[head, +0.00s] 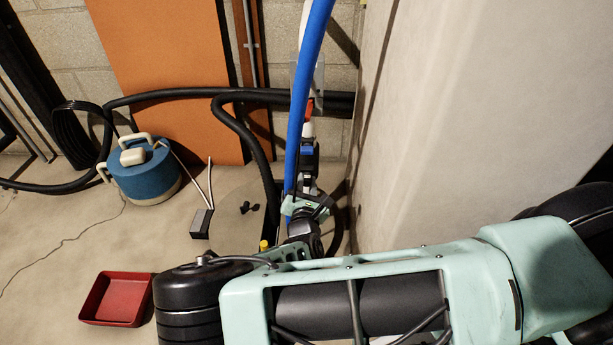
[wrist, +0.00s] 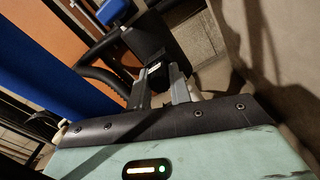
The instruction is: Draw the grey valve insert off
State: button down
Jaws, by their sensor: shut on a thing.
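My gripper (head: 309,187) reaches down beside the pale cabinet in the head view, at the valve assembly behind the blue hose. In the wrist view, the two grey fingers of my gripper (wrist: 161,82) are closed on the near end of the dark grey valve insert (wrist: 142,42). A blue part (wrist: 112,12) shows just beyond it. In the head view the valve parts form a narrow upright stack with an orange-red part (head: 310,107) near the top. The insert is small and dark there, and whether it is still seated cannot be told.
A thick blue hose (head: 303,95) runs close along the left of my gripper. The pale cabinet (head: 470,110) stands close on the right. Black hoses (head: 200,93) cross behind. A red tray (head: 115,298) and a blue canister (head: 146,178) stand on the floor at left.

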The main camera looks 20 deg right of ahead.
aim_at(307, 184)
jog(key=shift+p+v, duration=1.2)
jog(key=shift+v, duration=1.55)
jog(key=shift+r, duration=0.1)
